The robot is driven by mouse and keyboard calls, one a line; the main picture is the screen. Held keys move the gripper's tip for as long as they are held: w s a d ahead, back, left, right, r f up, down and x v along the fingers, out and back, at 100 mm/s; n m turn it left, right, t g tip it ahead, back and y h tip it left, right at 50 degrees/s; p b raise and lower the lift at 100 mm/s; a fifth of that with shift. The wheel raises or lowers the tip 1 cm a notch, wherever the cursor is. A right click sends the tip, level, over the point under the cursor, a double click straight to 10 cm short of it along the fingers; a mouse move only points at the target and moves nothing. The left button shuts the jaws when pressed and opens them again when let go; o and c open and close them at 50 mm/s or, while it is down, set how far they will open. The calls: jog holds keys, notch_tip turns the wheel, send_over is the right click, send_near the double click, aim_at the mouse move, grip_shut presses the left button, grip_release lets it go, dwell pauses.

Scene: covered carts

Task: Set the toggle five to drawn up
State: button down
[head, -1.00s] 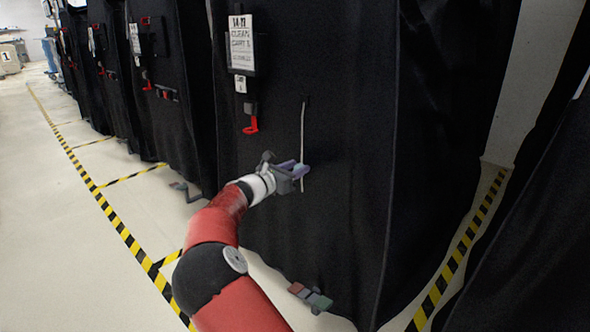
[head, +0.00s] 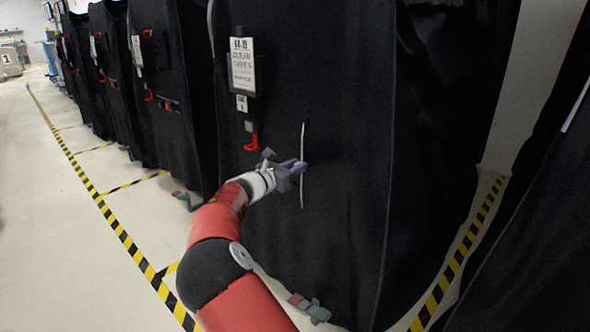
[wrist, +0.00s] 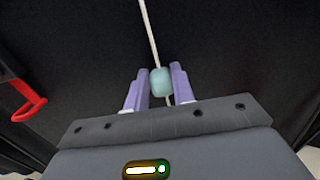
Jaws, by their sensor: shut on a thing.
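The toggle (wrist: 160,82) is a small teal barrel on a thin pale cord (wrist: 149,32). In the wrist view it sits between the two lilac fingers of my gripper (wrist: 160,86), which is shut on it. The cord runs through the toggle and shows above and just below it. In the head view my gripper (head: 301,167) is at the cord (head: 303,140) on the front of the black cart cover (head: 345,100), about midway along the cord's visible length. The fingers mostly hide the toggle there.
A white sign (head: 243,65) and a red hook (head: 252,143) hang left of the cord. Coloured pedals (head: 309,307) stick out at the cart's foot. More covered carts (head: 172,80) line up at left. Open floor (head: 60,220) with yellow-black tape lies left.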

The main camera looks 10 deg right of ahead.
notch_tip(320, 180, up, 5)
jog(key=p, duration=0.2)
jog(key=shift+f+p, duration=0.15)
jog(key=shift+p, duration=0.15)
jog(key=shift+f, duration=0.1)
jog(key=c, duration=1.2)
grip_release()
jog(key=shift+o, duration=0.2)
send_near(304, 148)
jog(key=shift+b+v, duration=0.3)
jog(key=shift+v, duration=0.55)
